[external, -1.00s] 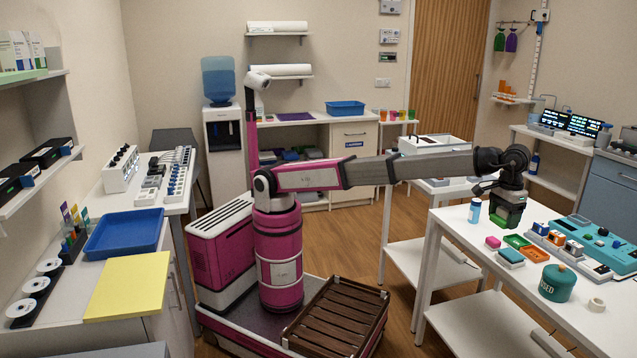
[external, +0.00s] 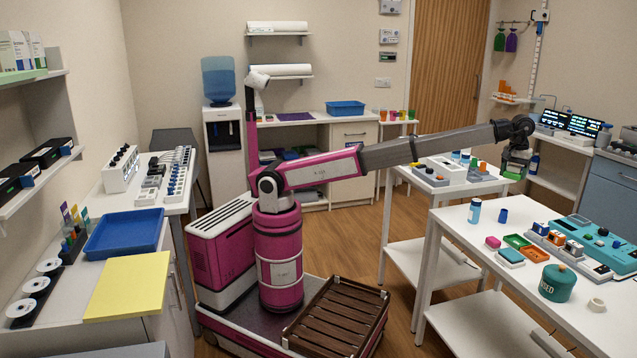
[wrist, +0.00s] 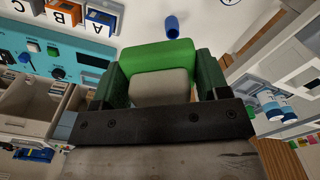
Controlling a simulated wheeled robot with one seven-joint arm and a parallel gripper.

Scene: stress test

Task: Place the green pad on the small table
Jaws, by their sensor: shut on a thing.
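My gripper (external: 514,168) is shut on the green pad (external: 513,176) and holds it in the air above the far end of the right-hand white table. I cannot tell for sure that this is the small table of the task.
The right-hand table (external: 470,235) carries a blue cup (external: 503,215), a capped bottle (external: 475,211), small coloured trays, a teal device (external: 605,243) and a green canister (external: 558,283).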

